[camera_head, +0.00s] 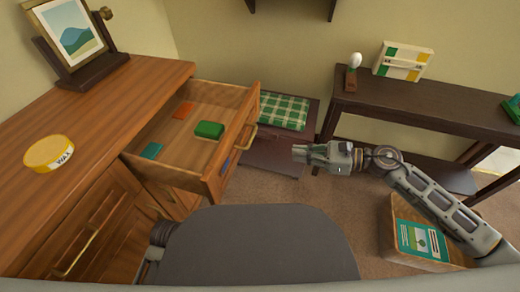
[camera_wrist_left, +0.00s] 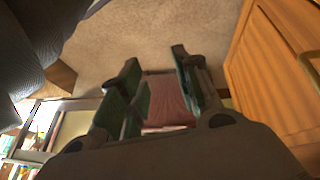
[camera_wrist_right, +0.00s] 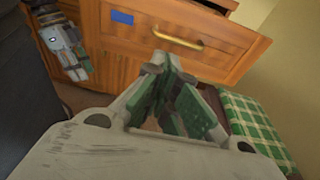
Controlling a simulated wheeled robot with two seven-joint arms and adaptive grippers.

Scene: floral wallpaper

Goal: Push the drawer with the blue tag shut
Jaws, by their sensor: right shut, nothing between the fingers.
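The wooden drawer (camera_head: 210,183) stands pulled out of the cabinet, its front facing right. A blue tag (camera_head: 225,167) is on its front, and it also shows in the right wrist view (camera_wrist_right: 122,17). The brass handle (camera_wrist_right: 178,37) is right of the tag there. My right gripper (camera_head: 297,153) is shut and empty, to the right of the drawer front and apart from it in the head view. In the right wrist view its closed fingertips (camera_wrist_right: 167,62) point toward the drawer front, just below the handle. My left gripper (camera_wrist_left: 151,66) is open and empty, low beside the cabinet.
A green box (camera_head: 209,130), an orange card and a teal card lie in the drawer. A green checked cushion (camera_head: 284,111) lies on a low bench behind my right gripper. A dark shelf table (camera_head: 430,110) stands at right. A crate (camera_head: 400,250) is on the floor.

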